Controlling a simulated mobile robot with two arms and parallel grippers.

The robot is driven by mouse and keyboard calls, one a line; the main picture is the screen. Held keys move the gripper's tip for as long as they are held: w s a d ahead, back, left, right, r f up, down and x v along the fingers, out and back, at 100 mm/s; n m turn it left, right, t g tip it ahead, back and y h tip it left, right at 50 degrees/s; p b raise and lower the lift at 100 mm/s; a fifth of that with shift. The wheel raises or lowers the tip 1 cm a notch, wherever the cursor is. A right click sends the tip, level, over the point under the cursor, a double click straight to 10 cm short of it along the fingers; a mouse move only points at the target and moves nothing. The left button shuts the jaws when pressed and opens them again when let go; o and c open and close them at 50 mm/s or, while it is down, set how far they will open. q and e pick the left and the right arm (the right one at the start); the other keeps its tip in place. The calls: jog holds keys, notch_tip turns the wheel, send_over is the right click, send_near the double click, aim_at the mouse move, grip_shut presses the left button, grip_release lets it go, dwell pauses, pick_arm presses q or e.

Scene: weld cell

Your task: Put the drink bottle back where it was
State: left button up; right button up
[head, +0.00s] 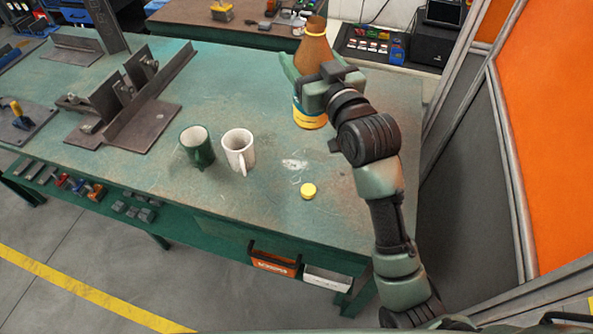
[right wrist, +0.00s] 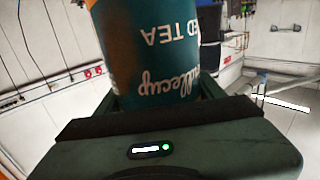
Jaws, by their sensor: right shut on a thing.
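The drink bottle (head: 314,48) is brown with a yellow ring at its neck and a yellow and blue band near its base. It stands roughly upright at the right rear of the green workbench (head: 240,90). My right gripper (head: 303,78) is shut around its middle. In the right wrist view the bottle (right wrist: 155,45) fills the space between the fingers, its teal label lettering upside down. I cannot tell whether its base touches the bench. A yellow cap (head: 308,191) lies on the bench near the front edge. My left gripper is not in view.
A green mug (head: 197,147) and a white mug (head: 239,150) stand mid-bench. Dark metal fixtures (head: 130,100) fill the left. An orange-and-grey partition (head: 480,180) borders the right. Bins (head: 274,262) hang below the front edge. The bench between the mugs and the bottle is clear.

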jog(key=w+a+r+n+y+b, duration=0.1)
jog(key=w+a+b, duration=0.1)
jog(key=a, duration=0.2)
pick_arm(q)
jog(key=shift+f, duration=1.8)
pick_arm(e)
notch_tip(320, 180, down, 19)
jog(key=shift+f+g+y, duration=0.2)
jog(key=shift+g+y, duration=0.2)
pick_arm(q)
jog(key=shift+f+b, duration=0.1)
jog(key=shift+b, duration=0.2)
pick_arm(e)
jog(key=shift+a+f, duration=0.1)
jog(key=o, duration=1.9)
jog(key=shift+f, duration=0.15)
jog(key=shift+o, duration=0.2)
